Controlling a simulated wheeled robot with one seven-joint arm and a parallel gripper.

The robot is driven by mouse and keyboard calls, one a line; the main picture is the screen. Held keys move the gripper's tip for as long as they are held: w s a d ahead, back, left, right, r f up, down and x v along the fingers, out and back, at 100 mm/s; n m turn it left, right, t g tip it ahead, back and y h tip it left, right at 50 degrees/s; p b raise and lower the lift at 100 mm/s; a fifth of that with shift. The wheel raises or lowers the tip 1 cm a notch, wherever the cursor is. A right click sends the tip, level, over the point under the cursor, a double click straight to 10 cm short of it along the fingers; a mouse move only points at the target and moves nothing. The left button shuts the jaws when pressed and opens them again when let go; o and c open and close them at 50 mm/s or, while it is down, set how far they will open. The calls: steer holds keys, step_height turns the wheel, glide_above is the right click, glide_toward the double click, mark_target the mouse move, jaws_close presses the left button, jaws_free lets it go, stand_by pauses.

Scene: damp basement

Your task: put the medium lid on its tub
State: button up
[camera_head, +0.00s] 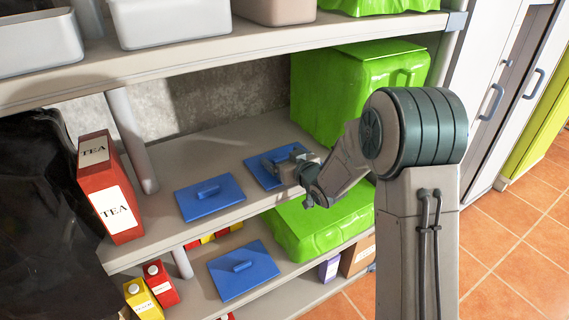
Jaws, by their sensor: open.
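Three blue rectangular lids with bar handles are in view. One lid (208,204) lies on the left of the middle shelf. A second lid (258,178) lies to its right, partly hidden under my gripper. A third lid (243,270) lies on the lower shelf. I cannot tell surely which is the medium one. My gripper (270,164) is open over the second lid; whether its fingers are around the handle is hidden. Open tubs stand on the top shelf: a grey one (38,48), a white one (178,29) and a beige one (273,12), all cut off by the frame.
A red tea box (108,190) stands at the middle shelf's left end. A large green bin (350,95) stands at its back right. Another green container (325,222) is below. A shelf post (131,140) rises behind the tea box. Small cartons (143,299) stand lower left.

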steer(key=c, duration=1.1)
steer(key=shift+r, duration=0.1)
